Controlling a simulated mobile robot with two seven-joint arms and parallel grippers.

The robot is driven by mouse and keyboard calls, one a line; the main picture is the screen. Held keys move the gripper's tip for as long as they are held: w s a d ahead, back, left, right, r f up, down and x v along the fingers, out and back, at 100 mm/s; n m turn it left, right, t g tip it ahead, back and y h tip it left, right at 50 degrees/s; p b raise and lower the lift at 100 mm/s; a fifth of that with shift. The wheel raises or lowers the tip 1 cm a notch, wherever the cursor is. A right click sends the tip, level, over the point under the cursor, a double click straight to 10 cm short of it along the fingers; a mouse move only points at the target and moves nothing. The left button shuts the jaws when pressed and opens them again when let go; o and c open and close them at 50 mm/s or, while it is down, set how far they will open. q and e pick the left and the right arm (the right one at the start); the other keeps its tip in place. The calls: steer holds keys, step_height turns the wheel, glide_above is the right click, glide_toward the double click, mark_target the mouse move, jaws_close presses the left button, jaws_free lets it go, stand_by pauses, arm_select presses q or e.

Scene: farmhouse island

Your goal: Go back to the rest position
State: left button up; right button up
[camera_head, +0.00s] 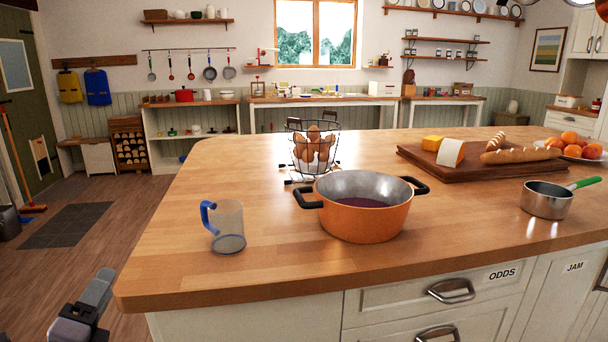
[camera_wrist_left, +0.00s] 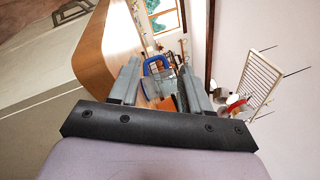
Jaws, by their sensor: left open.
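My left gripper (camera_head: 98,293) is at the lower left of the head view, off the island's left front corner and over the floor. In the left wrist view its two fingers (camera_wrist_left: 160,88) stand apart, with nothing held between them. The clear jug with a blue handle (camera_head: 228,228) stands upright on the island top, apart from the gripper. The jug's blue handle (camera_wrist_left: 156,63) shows beyond the fingers in the left wrist view. My right gripper is not in view.
The wooden island (camera_head: 270,266) holds an orange pot (camera_head: 362,222), a wire egg basket (camera_head: 297,166), a bread board (camera_head: 425,162), a saucepan (camera_head: 546,205) and a fruit plate (camera_head: 592,159). The floor (camera_head: 110,195) left of the island is mostly clear. A broom (camera_head: 12,150) leans at far left.

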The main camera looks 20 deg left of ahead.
arm_select(q)
steer(key=s+d+f+n+g, duration=0.4)
steer(key=f+n+g, duration=0.1)
steer(key=f+n, duration=0.25)
steer(key=s+d+f+n+g, duration=0.3)
steer(key=s+f+n+g, duration=0.15)
steer(key=f+n, duration=0.3)
steer(key=s+d+f+n+g+h, duration=0.2)
steer(key=s+d+f+g+h, duration=0.1)
steer(key=s+d, duration=0.3)
steer(key=s+d+f+n+g+h, duration=0.1)
steer(key=s+d+f+g+h, duration=0.2)
steer(key=d, duration=0.6)
steer(key=w+d+f+t+h+p, duration=0.1)
steer(key=w+d+f+t+p, duration=0.1)
steer(key=w+f+t, duration=0.3)
steer(key=shift+w+d+f+t+h+p, duration=0.2)
steer(key=shift+w+t+h+p, duration=0.2)
steer(key=shift+w+t+p, duration=0.3)
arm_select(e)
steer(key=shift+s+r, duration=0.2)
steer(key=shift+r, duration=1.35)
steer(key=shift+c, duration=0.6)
